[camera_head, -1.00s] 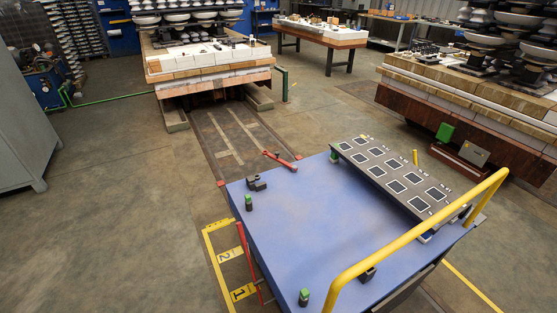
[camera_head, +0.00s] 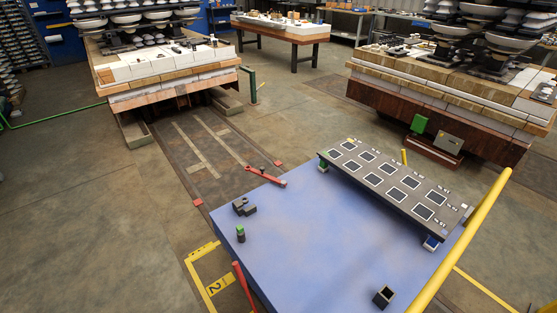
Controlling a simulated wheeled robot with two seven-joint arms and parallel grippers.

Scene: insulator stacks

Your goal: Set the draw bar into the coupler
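A red bar (camera_head: 266,177) with a dark end lies at the far edge of the blue cart top (camera_head: 310,235); it looks like the draw bar. A second red rod (camera_head: 243,286) rises along the cart's near left side. A dark block-like bracket (camera_head: 243,206) sits on the cart's left corner; I cannot tell whether it is the coupler. Neither of my grippers is in view.
A dark panel with pale-framed squares (camera_head: 390,182) sits along the cart's right side, beside a yellow handrail (camera_head: 462,245). A loaded wagon (camera_head: 170,75) stands behind, with floor tracks (camera_head: 205,150) between. Another loaded stack (camera_head: 435,110) stands at right.

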